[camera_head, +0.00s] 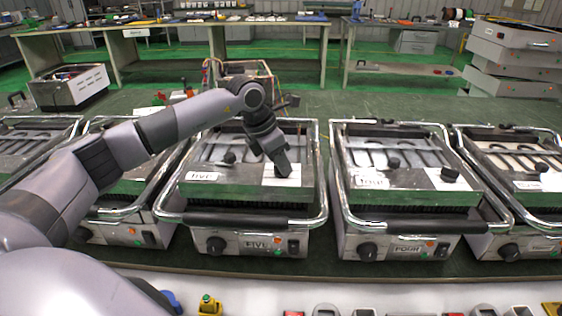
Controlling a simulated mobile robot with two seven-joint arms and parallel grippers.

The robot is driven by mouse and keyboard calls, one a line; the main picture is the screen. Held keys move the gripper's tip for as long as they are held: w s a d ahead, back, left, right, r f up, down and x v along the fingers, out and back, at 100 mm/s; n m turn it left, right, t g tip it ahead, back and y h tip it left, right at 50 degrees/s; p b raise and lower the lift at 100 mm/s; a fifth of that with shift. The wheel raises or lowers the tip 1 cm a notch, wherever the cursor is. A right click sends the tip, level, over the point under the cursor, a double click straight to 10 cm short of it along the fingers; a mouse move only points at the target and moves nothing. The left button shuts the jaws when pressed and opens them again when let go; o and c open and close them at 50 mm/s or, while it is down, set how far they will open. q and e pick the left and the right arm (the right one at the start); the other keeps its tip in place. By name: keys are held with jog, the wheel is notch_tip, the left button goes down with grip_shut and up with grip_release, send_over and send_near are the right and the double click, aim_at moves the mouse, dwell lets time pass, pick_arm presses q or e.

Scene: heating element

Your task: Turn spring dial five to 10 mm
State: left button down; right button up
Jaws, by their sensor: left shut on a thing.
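The grill labelled FIVE (250,197) stands in the middle of the row, lid down. On the right of its lid is a white scale card (310,182), where spring dial five sits. My left arm comes in from the left, and my left gripper (283,168) points down onto this card, shut on spring dial five. The gripper hides the dial and much of the scale, so the reading cannot be made out. My right gripper is not in view.
Grill FOUR (398,198) stands to the right, with its own black dial (449,175) on a white card. More grills flank both sides. Grill five's chrome handle frame (322,190) rises near my gripper. Small parts lie along the front edge.

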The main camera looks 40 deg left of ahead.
pick_arm(q)
jog(key=shift+m, duration=0.3)
jog(key=m, duration=0.2)
jog(key=m+g+h, duration=0.1)
jog(key=m, duration=0.1)
jog(key=shift+w+m+h, duration=0.1)
jog(key=shift+m+h, duration=0.2)
jog(key=m+g, duration=0.1)
jog(key=m, duration=0.2)
jog(key=m+g, duration=0.1)
jog(key=m, duration=0.2)
jog(key=shift+g+h, duration=0.3)
jog(key=shift+h, duration=0.1)
jog(key=shift+a+m, duration=0.1)
jog(key=shift+m, duration=0.2)
jog(key=c, duration=1.1)
grip_release()
jog(key=shift+r, duration=0.1)
jog(key=v, duration=0.7)
